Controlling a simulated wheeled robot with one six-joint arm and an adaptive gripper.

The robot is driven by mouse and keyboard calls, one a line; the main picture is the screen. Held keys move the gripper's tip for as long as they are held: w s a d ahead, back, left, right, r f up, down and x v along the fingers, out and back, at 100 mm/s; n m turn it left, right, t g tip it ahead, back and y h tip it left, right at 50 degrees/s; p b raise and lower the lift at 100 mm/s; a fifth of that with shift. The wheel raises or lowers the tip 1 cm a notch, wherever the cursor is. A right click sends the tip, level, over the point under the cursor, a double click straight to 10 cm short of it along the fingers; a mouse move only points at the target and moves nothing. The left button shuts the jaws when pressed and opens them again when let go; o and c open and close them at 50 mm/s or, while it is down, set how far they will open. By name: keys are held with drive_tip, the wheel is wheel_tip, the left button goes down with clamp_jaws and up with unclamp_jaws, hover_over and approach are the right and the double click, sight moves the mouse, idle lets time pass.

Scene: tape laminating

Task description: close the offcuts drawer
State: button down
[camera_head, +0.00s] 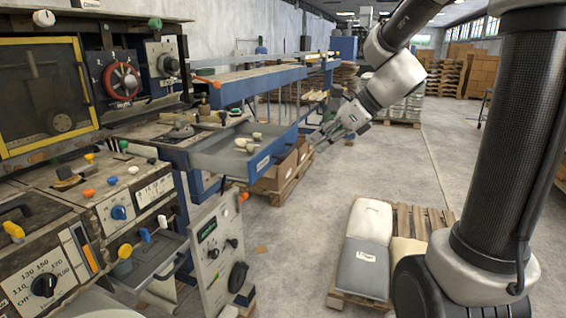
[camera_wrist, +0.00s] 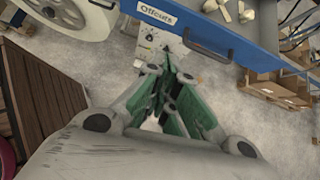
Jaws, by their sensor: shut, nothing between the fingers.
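The offcuts drawer (camera_head: 213,160) is pulled out from the machine in the head view, a grey tray with a blue front. A few pale offcuts (camera_head: 246,143) lie in it. Its blue front (camera_wrist: 215,36) crosses the top of the wrist view, with a white "Offcuts" label (camera_wrist: 157,14). My gripper (camera_head: 320,136) is just outside the drawer front, to its right in the head view. In the wrist view my gripper (camera_wrist: 168,78) has its green-sided fingers shut and empty, below the drawer front. I cannot tell whether they touch it.
Cardboard boxes (camera_head: 283,170) stand on a pallet below the drawer. Sacks (camera_head: 367,240) lie on a pallet at the lower right. A smaller grey tray (camera_head: 155,258) sticks out at the lower left of the machine. The floor right of the drawer is clear.

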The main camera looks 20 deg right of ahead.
drive_tip(key=m, duration=0.1)
approach(267, 169)
drive_tip(key=shift+x, duration=2.4)
drive_tip(key=shift+f, duration=0.1)
drive_tip(key=w+a, duration=0.4)
drive_tip(key=a, duration=0.1)
drive_tip(key=w+a, duration=0.4)
drive_tip(key=a, duration=0.1)
drive_tip(key=w+a, duration=0.4)
drive_tip(key=a, duration=0.2)
drive_tip(key=shift+a, duration=0.2)
drive_tip(key=shift+w, duration=0.1)
